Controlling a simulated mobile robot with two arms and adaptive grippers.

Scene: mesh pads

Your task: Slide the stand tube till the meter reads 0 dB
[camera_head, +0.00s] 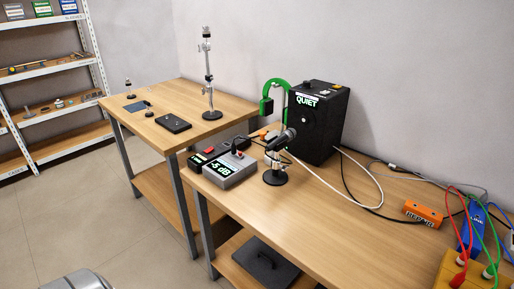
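A grey meter box (230,170) sits at the left end of the near bench, and its lit display appears to read -5 dB. Just right of it a short stand (275,178) with a round black base stands upright. Its tube (271,160) is short and partly hidden by a dark microphone (285,138), which tilts up to the right at the top. A black speaker box (320,125) with a lit QUIET sign stands behind the microphone.
A green hooked thing (271,86) stands beside the speaker. A taller stand (209,75) is on the far bench (165,100). White and black cables cross the near bench (330,225). An orange REPAIR block (423,213) and coloured leads lie at right.

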